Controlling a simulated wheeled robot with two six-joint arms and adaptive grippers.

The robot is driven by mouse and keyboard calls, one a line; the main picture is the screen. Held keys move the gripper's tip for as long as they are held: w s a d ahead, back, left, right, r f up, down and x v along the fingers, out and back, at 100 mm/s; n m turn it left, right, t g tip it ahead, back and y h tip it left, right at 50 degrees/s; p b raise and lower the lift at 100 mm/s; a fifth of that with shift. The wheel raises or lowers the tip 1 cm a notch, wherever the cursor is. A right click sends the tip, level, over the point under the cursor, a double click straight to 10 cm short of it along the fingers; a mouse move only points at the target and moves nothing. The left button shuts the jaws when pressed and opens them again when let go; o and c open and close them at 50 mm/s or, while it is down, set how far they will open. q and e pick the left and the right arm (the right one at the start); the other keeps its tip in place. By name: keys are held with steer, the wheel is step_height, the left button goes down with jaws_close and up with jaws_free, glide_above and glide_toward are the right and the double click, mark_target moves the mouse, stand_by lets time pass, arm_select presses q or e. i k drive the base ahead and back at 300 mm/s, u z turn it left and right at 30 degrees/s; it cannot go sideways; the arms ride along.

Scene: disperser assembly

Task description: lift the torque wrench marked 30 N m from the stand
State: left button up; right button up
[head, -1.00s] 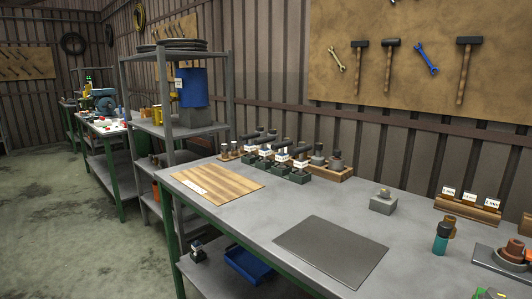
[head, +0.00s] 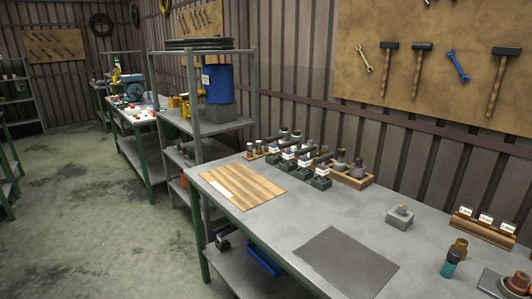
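A row of several dark green blocks (head: 319,182) with white labels stands at the back of the grey workbench. Dark, long-handled tools (head: 318,160) lie over these blocks; they look like wrenches on a stand. The label marks are too small to read, so I cannot tell which tool is marked 30 N m. A wooden rack (head: 484,232) with three white labels stands at the right; its labels are also unreadable. Neither of my grippers is in view.
A striped wooden board (head: 236,186) and a dark grey mat (head: 347,259) lie on the workbench (head: 290,222). A grey block (head: 399,217), a teal bottle (head: 450,263) and a wooden tray (head: 352,179) stand on it. A shelf unit (head: 206,125) stands behind its left end. Floor at left is clear.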

mark_target(288, 155)
steer(key=u, duration=1.1)
steer(key=i, duration=3.4)
steer(key=z, duration=4.05)
